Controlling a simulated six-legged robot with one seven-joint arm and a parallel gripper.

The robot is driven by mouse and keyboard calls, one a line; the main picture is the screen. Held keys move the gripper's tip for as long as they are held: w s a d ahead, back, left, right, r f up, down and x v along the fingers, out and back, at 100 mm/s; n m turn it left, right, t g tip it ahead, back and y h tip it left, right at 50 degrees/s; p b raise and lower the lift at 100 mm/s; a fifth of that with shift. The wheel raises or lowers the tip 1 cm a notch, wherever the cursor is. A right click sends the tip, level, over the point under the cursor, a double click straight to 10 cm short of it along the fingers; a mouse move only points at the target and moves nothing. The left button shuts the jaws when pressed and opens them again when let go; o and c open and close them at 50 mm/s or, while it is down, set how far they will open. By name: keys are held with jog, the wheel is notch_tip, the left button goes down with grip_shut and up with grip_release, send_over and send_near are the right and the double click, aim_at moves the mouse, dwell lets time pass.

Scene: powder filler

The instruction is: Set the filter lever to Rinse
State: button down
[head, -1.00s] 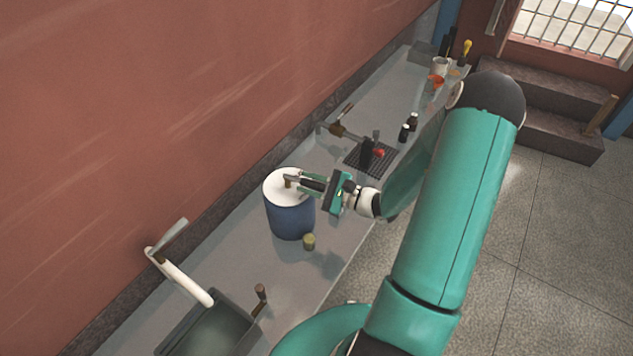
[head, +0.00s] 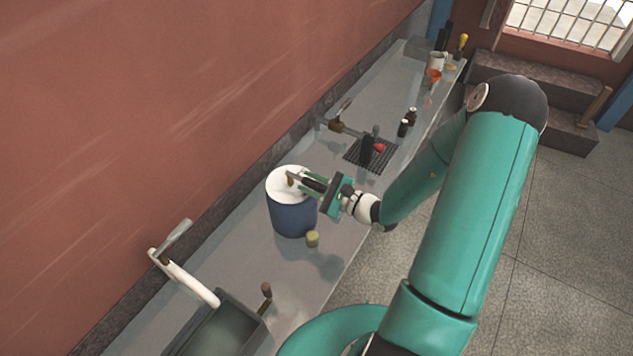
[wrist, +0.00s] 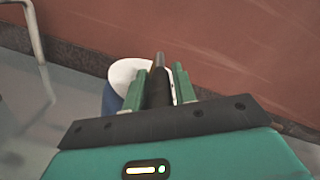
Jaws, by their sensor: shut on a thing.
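A blue canister with a white top (head: 292,217) stands on the counter; the white top also shows in the wrist view (wrist: 128,72). My gripper (head: 309,185) reaches over the top from the right. It is shut on a dark lever (wrist: 159,88), which runs between the green fingers with its tip poking out beyond them in the wrist view. I take this as the filter lever. A small brown post (head: 290,177) stands on the white top near the fingertips. The fingers hide much of the lever, and I cannot read any position marks.
A small yellow-green cylinder (head: 313,239) stands right beside the canister. A sink (head: 222,335) with a white spout (head: 190,282) is at lower left. Behind are a tap (head: 343,129), a dark grate (head: 358,153) and dark bottles (head: 403,128). A red wall borders the counter.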

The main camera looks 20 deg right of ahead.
dwell(0.6)
jog(key=c, duration=1.1)
grip_release()
jog(key=shift+s, duration=0.1)
jog(key=v, duration=1.3)
jog(key=shift+s+d, duration=0.15)
jog(key=shift+s, duration=0.15)
